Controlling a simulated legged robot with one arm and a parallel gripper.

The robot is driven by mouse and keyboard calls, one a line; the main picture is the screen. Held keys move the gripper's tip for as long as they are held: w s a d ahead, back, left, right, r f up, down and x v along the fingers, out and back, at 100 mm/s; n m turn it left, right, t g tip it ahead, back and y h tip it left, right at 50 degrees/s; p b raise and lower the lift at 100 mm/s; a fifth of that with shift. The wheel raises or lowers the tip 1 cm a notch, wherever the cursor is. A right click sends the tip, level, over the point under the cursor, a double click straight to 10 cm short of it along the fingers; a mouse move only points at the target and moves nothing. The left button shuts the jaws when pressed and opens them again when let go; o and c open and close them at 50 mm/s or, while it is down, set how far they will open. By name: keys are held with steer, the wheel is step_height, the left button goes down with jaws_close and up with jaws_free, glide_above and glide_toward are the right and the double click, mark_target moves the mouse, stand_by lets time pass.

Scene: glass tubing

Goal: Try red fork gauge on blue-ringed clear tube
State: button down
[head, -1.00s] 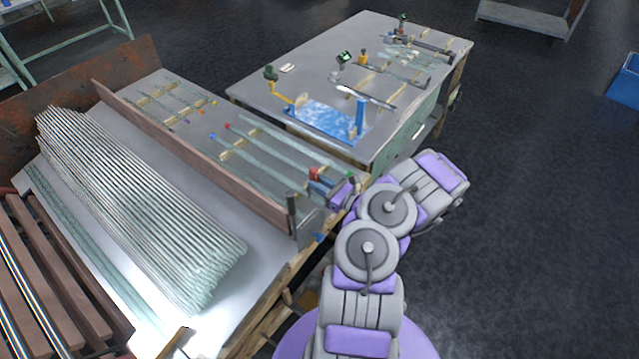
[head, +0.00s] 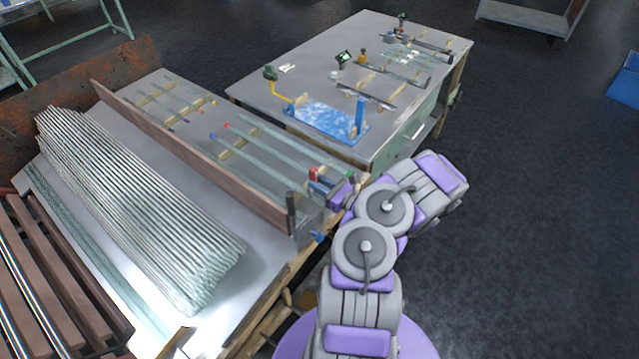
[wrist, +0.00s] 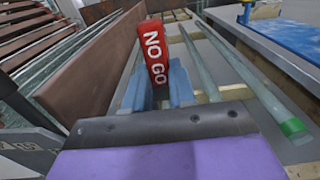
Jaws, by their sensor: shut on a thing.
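My gripper (wrist: 158,88) is shut on the red fork gauge (wrist: 153,48), whose handle reads NO GO in white. The gauge's fork end is hidden in the wrist view. In the head view the red gauge (head: 315,173) and gripper are above the near right end of the grey bench. A clear tube with a blue far end (head: 213,136) lies on wooden supports left of the gripper. Beside it lies a tube with a red far end (head: 228,125). A green-ringed tube end (wrist: 291,127) shows right of the gripper. I see no contact between gauge and tube.
A brown upright board (head: 190,150) separates the tubes from a big stack of glass tubing (head: 140,200). A dark upright post (head: 291,210) stands at the bench's near edge. A second table (head: 300,65) behind holds a blue board (head: 325,120) and several instruments.

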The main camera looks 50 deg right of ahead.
steer(key=shift+f, duration=0.65)
stand_by(0.5)
steer(key=shift+r, duration=0.2)
stand_by(1.3)
step_height(320, 180, up, 7)
steer(key=p, duration=0.3)
steer(key=shift+f+p, duration=0.2)
steer(key=shift+p, duration=0.2)
stand_by(0.9)
